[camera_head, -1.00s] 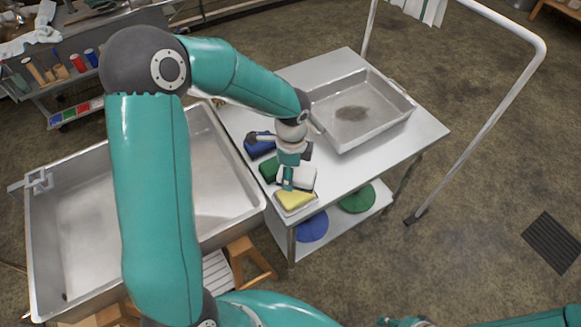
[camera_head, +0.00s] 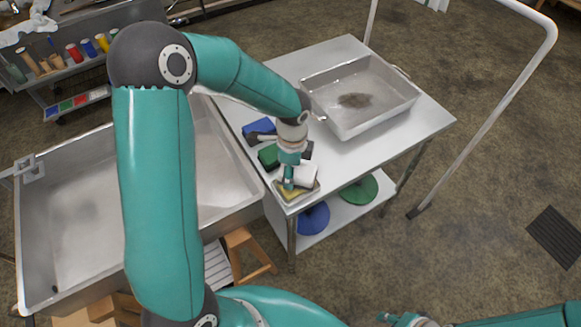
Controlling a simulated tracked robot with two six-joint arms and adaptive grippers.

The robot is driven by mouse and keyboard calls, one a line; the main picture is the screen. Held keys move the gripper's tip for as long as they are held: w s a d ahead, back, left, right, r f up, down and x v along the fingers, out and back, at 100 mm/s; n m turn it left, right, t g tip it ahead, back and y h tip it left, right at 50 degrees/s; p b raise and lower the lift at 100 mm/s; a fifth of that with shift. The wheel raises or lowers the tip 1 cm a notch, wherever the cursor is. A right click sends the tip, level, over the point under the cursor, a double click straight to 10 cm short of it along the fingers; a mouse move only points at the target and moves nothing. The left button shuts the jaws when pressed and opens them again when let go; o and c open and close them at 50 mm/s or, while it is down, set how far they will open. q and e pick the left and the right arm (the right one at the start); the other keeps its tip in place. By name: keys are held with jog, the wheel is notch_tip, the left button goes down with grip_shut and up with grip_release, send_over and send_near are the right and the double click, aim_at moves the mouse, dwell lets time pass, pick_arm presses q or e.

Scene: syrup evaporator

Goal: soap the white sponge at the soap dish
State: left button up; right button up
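The white sponge (camera_head: 306,174) is at the near left corner of the steel table, over the soap dish (camera_head: 309,194). It covers part of the yellow soap (camera_head: 292,194) in the dish; whether it touches the soap is hard to tell. My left gripper (camera_head: 289,182) points down at the sponge's left side and appears shut on it; the fingers are partly hidden. My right gripper (camera_head: 404,320) is at the bottom edge, away from the table, too small and cut off to read its opening.
A green sponge (camera_head: 268,156) and a blue sponge (camera_head: 258,127) lie behind the dish along the table's left edge. A steel pan (camera_head: 372,122) stands at the back of the table (camera_head: 415,135). A large steel basin (camera_head: 75,215) is on the left, and a white rail (camera_head: 480,130) on the right.

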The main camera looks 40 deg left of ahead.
pick_arm(q)
jog(key=shift+f+b, duration=0.45)
jog(key=shift+f, duration=0.1)
dwell(1.6)
jog(key=shift+r, duration=0.1)
jog(key=shift+r+p, duration=2.8)
jog(key=shift+r, duration=0.7)
